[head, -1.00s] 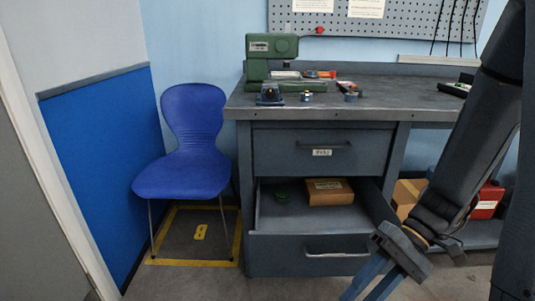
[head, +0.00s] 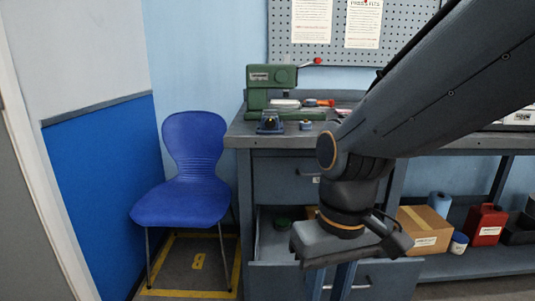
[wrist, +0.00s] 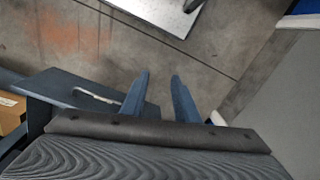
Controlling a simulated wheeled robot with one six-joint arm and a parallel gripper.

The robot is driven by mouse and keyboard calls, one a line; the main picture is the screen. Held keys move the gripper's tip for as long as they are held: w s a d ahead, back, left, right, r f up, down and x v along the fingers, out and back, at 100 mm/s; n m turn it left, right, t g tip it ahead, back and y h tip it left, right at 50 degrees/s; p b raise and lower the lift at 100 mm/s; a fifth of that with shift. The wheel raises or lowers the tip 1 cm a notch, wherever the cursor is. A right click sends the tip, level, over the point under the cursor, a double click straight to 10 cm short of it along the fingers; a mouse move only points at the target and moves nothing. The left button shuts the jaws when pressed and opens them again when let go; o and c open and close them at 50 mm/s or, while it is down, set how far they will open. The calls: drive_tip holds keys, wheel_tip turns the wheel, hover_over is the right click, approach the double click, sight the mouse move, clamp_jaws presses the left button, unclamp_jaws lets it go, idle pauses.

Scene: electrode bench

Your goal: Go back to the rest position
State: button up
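My gripper (head: 329,285) hangs in front of the open lower drawer (head: 375,275) in the head view, fingers pointing down. The wrist view shows its two blue-grey fingers (wrist: 160,78) apart with nothing between them, so it is open and empty. Bare concrete floor (wrist: 170,60) lies beyond the fingertips. The drawer's front panel and handle (wrist: 97,95) show left of the fingers in the wrist view. My arm hides much of the drawer unit in the head view.
A blue chair (head: 193,185) stands left of the workbench (head: 240,138). A green machine (head: 271,78) and small parts stand on the bench. A round green item (head: 283,224) lies in the drawer. A cardboard box (head: 425,232) and red container (head: 488,225) stand on the lower shelf.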

drive_tip(key=d+r+m+p, duration=0.3)
drive_tip(key=d+r+p, duration=0.7)
drive_tip(key=p, duration=1.1)
wheel_tip(320, 180, up, 3)
drive_tip(key=shift+s+r+m+h, duration=0.15)
drive_tip(key=shift+r+m+h, duration=0.05)
drive_tip(key=shift+m+h, duration=0.1)
